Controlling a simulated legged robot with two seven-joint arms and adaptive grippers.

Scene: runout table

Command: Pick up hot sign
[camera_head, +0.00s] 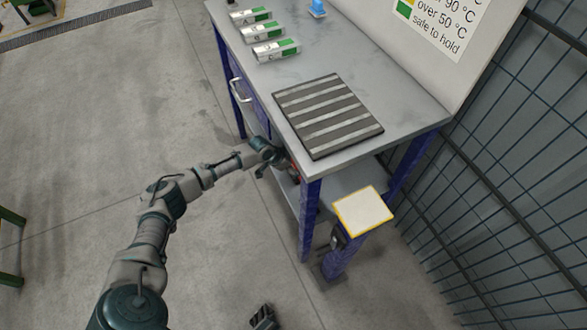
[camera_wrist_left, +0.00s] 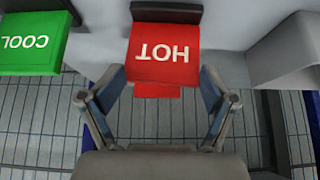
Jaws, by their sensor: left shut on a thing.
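The hot sign (camera_wrist_left: 163,53) is a red block with white HOT lettering, upside down in the left wrist view. My left gripper (camera_wrist_left: 162,77) has one finger on each side of the sign's lower part and is shut on it. In the head view my left gripper (camera_head: 277,156) reaches under the table's front edge, beside the blue leg. Only a small red patch (camera_head: 295,178) shows there; the table hides the rest. A dark tip (camera_head: 263,316) at the bottom of the head view looks like my right gripper, its jaw state unclear.
A green COOL sign (camera_wrist_left: 30,43) is left of the hot sign. The table (camera_head: 395,110) carries a striped dark mat (camera_head: 327,114) and several green-and-white labelled blocks (camera_head: 276,50). A yellow-edged panel (camera_head: 363,211) stands by the near leg. Wire fencing (camera_head: 500,160) closes the right side; the left floor is open.

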